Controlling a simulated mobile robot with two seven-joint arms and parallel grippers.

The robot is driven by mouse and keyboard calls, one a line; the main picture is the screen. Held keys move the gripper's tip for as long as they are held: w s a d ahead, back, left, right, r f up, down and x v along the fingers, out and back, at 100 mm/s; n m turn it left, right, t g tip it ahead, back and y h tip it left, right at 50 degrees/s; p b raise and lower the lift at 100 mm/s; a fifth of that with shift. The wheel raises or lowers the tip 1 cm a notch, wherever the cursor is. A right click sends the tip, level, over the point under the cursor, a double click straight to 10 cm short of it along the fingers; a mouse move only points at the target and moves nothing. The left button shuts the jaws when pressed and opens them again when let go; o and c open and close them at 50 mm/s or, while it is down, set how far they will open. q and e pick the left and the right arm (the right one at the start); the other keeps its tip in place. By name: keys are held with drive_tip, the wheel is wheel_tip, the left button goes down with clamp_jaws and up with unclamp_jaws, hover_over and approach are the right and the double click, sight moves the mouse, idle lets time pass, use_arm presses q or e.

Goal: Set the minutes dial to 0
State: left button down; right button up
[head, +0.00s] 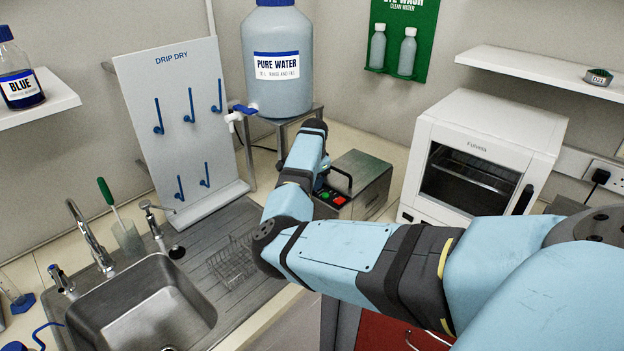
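No dial that I can make out as the minutes dial shows in the head view. A grey metal benchtop unit (366,180) stands at the middle back of the counter. It has a black handle, a red button (340,200) and a green button, and my arm covers its left part. My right arm comes in from the right, bends over the counter edge and reaches back between the unit and the water container. Its fingers are hidden, so I cannot tell what they touch. My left gripper is out of view.
A white oven (484,150) stands to the right of the unit. A pure water container (278,60) with a tap stands on a metal stand (310,120) behind my forearm. A sink (140,305), wire basket (232,262) and drip-dry board (180,125) are at left.

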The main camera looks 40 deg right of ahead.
drive_tip(key=shift+r+n+p, duration=0.1)
drive_tip(key=shift+n+p, duration=0.7)
drive_tip(key=shift+n, duration=0.2)
drive_tip(key=shift+d+n, duration=0.1)
drive_tip(key=shift+n, duration=2.2)
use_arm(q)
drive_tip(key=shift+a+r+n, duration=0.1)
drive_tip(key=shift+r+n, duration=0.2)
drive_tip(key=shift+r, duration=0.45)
use_arm(e)
drive_tip(key=shift+n, duration=0.4)
drive_tip(key=o, duration=0.9)
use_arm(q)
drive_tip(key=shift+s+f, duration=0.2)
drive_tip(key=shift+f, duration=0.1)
